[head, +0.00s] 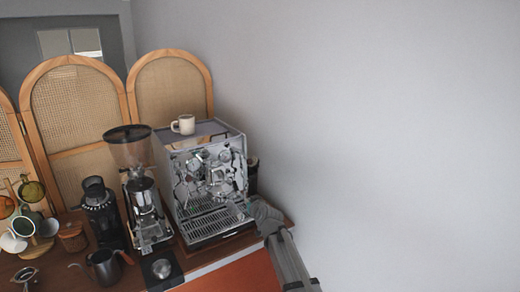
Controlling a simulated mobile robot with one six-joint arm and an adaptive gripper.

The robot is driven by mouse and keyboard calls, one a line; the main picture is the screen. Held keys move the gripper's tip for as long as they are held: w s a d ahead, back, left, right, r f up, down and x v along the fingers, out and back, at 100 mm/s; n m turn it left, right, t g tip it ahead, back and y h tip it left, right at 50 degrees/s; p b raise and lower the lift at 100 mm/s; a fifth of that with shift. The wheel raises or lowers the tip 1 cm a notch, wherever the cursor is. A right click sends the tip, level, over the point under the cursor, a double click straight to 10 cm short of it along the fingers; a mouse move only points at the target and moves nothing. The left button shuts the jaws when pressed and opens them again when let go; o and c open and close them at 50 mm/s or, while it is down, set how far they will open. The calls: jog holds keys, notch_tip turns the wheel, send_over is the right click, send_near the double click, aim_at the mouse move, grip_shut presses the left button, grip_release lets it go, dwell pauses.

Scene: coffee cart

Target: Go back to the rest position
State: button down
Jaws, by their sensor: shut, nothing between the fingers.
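My grey arm (289,262) rises from the bottom edge in the head view to a grey joint beside the right front corner of the espresso machine (208,190). I cannot make out my gripper or its fingers. The image does not show clearly whether the arm touches the machine or the counter edge. A dark upright object (253,175) shows behind the machine's right side, partly hidden, and I cannot tell what it is.
A cream mug (184,125) stands on the machine. Rattan screens (77,110) stand behind. The grey wall (400,130) is bare.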

jog(key=s+d+f+m+g+h, duration=0.1)
jog(key=s+d+f+g+h, duration=0.1)
jog(key=s+d+f+g, duration=0.2)
jog(key=s+d+f+m+g+h, duration=0.2)
jog(key=s+d+f+g, duration=0.3)
jog(key=s+d, duration=0.6)
jog(key=s+d+f+m+g+h, duration=0.1)
jog(key=s+d+f+g, duration=0.3)
jog(key=s, duration=1.2)
jog(key=d+h, duration=0.1)
jog(key=d, duration=0.3)
jog(key=shift+f+m, duration=0.15)
jog(key=shift+m, duration=0.15)
